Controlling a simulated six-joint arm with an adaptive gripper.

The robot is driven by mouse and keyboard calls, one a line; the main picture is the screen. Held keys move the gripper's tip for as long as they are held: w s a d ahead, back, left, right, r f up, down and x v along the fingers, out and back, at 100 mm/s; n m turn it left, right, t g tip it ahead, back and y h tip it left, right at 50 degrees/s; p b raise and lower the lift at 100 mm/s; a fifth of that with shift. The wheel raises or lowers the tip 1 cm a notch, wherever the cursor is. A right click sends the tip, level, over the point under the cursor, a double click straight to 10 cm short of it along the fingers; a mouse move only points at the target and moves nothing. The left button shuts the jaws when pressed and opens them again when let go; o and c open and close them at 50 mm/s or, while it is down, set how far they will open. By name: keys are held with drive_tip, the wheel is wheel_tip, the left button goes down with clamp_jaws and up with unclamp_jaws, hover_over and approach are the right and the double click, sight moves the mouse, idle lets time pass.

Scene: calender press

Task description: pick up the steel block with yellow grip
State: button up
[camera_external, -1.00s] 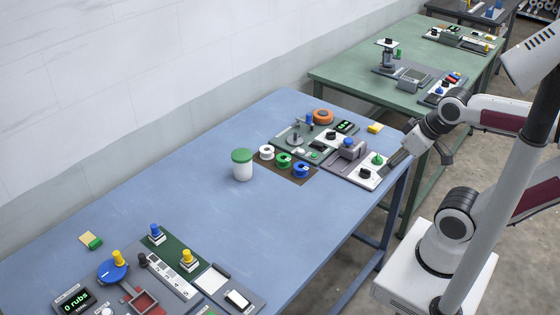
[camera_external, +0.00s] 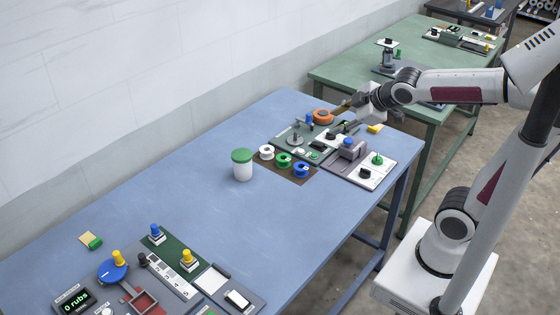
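The steel block with yellow grip (camera_external: 188,260) looks like the small pale block topped by a yellow knob. It stands upright on the dark green part of the panel at the near left of the blue table. A similar block with a blue grip (camera_external: 156,234) stands behind it to the left. My gripper (camera_external: 368,112) is over the far right end of the table, well away from the yellow-gripped block. Its two fingers look spread apart, with nothing visible between them, though they are small in this view.
A white jar with green lid (camera_external: 242,165) stands mid-table, beside several coloured rings. An instrument panel (camera_external: 340,166) and an orange ring (camera_external: 322,117) lie at the far right end. A blue crank disc with yellow knob (camera_external: 112,270) is left of the block. The table's middle is largely clear.

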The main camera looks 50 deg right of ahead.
drive_tip(key=w+a+r+n+t+y, duration=0.1)
drive_tip(key=w+a+n+t, duration=0.15)
drive_tip(key=w+n, duration=0.45)
drive_tip(key=w+a+r+n+t+y, duration=0.1)
drive_tip(key=w+a+n, duration=0.3)
drive_tip(key=w, duration=0.6)
drive_tip(key=w+a+f+n+y, duration=0.2)
drive_tip(key=w+a+n+y, duration=0.1)
drive_tip(key=w+a+n, duration=0.25)
drive_tip(key=w+a+f+n+y, duration=0.3)
drive_tip(key=w+a+n, duration=0.2)
drive_tip(key=a+n, duration=0.15)
drive_tip(key=w+a+f+n+g+y, duration=0.1)
drive_tip(key=a+f+n+g+y, duration=0.15)
drive_tip(key=a+f+n, duration=0.4)
drive_tip(key=n+g+y, duration=0.9)
drive_tip(key=n+g, duration=0.1)
drive_tip(key=n, duration=0.6)
approach(188, 259)
drive_tip(key=w+r, duration=0.1)
drive_tip(key=w+a+r, duration=0.1)
drive_tip(key=r, duration=0.1)
drive_tip(key=shift+a+m+h, duration=0.2)
drive_tip(key=shift+m+h, duration=0.05)
drive_tip(key=shift+s+a+f, duration=0.1)
drive_tip(key=shift+s+f, duration=0.15)
drive_tip(key=shift+s, duration=0.15)
drive_tip(key=shift+a, duration=1.3)
